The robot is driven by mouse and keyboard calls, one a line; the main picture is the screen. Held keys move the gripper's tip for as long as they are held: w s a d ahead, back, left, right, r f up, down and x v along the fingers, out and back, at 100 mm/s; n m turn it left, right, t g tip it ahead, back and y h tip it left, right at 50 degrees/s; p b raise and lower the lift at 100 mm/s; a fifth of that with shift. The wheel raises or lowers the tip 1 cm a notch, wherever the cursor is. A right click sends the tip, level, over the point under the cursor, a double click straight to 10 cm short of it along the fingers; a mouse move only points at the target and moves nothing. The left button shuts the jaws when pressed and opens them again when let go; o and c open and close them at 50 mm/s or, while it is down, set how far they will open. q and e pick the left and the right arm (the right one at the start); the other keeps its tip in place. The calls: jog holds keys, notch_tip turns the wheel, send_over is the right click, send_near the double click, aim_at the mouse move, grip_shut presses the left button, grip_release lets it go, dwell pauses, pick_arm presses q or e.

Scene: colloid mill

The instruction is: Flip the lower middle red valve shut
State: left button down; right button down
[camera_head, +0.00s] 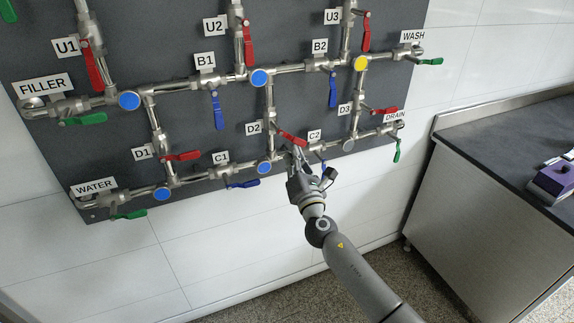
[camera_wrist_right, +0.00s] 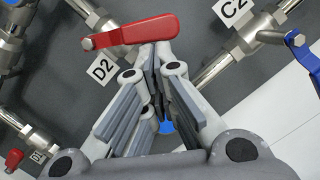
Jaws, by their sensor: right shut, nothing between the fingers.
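The lower middle red valve handle, labelled D2, (camera_head: 291,137) points right and slightly down, across its upright pipe. In the right wrist view the red handle (camera_wrist_right: 131,33) lies across the top, just beyond the fingertips. My right gripper (camera_head: 297,153) is just below the handle; in the wrist view its fingers (camera_wrist_right: 156,62) are together and empty. I cannot tell whether the fingertips touch the handle. The D2 label (camera_head: 254,127) is left of the valve. My left gripper is not in view.
The C2 label (camera_head: 315,135) and its pipe are close to the right of my gripper. The blue C1 handle (camera_head: 243,184) is at lower left. Red handles D1 (camera_head: 182,156) and D3 (camera_head: 384,111) also lie crosswise. A dark-topped counter (camera_head: 480,135) stands at right.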

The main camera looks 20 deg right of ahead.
aim_at(304, 143)
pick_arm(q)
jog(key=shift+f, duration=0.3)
pick_arm(e)
jog(key=shift+d+r+n+t+y, duration=0.1)
jog(key=shift+d+r+n+y, duration=0.4)
jog(key=shift+n, duration=0.9)
jog(key=shift+d+r+n+t+y, duration=0.1)
jog(key=shift+d+r+n+y, duration=0.45)
jog(key=shift+n, duration=0.85)
jog(key=shift+d+r+n+t+y, duration=0.1)
jog(key=shift+d+r+n+y, duration=0.35)
jog(key=shift+n, duration=0.95)
jog(key=shift+d+f, duration=0.15)
jog(key=shift+d, duration=0.05)
jog(key=shift+w, duration=0.1)
